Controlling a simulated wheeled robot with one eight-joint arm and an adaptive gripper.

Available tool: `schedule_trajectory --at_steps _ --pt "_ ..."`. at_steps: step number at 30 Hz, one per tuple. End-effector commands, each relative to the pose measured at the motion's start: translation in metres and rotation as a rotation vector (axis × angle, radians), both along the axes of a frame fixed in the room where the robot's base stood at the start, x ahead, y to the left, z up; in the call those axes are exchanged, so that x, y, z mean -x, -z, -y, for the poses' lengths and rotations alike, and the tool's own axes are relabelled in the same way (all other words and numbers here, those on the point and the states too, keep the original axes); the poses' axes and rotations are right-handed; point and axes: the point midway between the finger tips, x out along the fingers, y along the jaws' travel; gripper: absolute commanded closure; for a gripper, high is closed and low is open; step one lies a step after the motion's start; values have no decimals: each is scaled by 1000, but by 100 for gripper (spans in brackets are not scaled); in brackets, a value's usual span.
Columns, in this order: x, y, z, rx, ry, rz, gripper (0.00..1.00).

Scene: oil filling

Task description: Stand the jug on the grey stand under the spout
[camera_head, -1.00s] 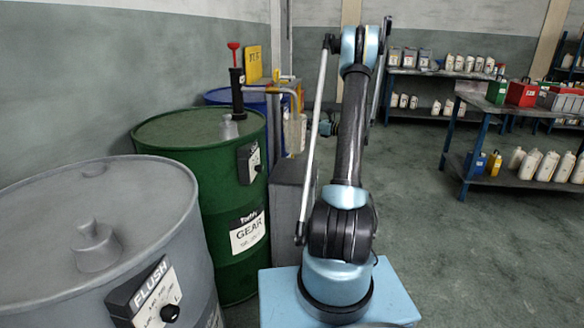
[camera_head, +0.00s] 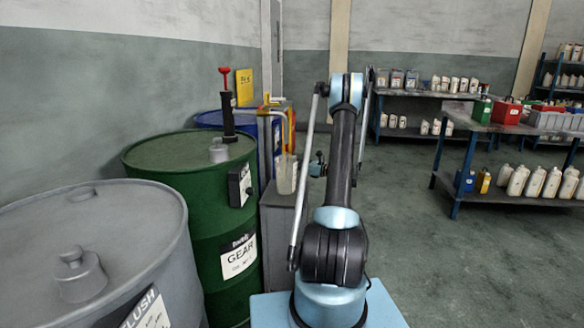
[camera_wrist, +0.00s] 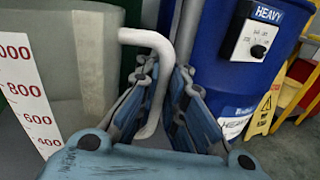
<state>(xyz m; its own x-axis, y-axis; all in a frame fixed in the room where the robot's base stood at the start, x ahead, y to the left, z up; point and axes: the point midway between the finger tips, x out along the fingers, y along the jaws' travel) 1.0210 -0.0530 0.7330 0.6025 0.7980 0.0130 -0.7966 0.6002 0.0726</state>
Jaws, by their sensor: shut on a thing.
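The jug (camera_head: 287,174) is a cloudy see-through vessel beside the drums in the head view. Its wall with a red number scale fills the left of the wrist view (camera_wrist: 88,65). My gripper (camera_wrist: 161,88) is shut on the jug's pale handle (camera_wrist: 152,42), with a finger on each side. The jug looks upright below the pale bent spout (camera_head: 277,114) of the green drum's pump (camera_head: 228,112). Its base is at the top of the grey stand (camera_head: 280,235). I cannot tell whether it touches. My gripper is partly hidden behind my arm in the head view.
The green GEAR drum (camera_head: 190,155) stands left of the stand, a grey FLUSH drum (camera_head: 90,225) nearer. The blue HEAVY drum (camera_wrist: 218,45) and a yellow wet-floor sign (camera_wrist: 264,112) are close behind the gripper. Shelves of bottles (camera_head: 520,130) stand right; the floor between is clear.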

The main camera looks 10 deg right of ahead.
Motion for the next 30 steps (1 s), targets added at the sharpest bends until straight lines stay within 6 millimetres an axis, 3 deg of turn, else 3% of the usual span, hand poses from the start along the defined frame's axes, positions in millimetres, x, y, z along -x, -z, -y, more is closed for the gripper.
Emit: schedule_trajectory --at_steps 7,9,11,23,30 --pt "0 1 0 0 0 0 100" --pt "0 2 0 0 0 0 82" --pt "0 1 0 0 0 0 70" --pt "0 -1 0 0 0 0 70" --pt "20 0 27 0 3 0 70"
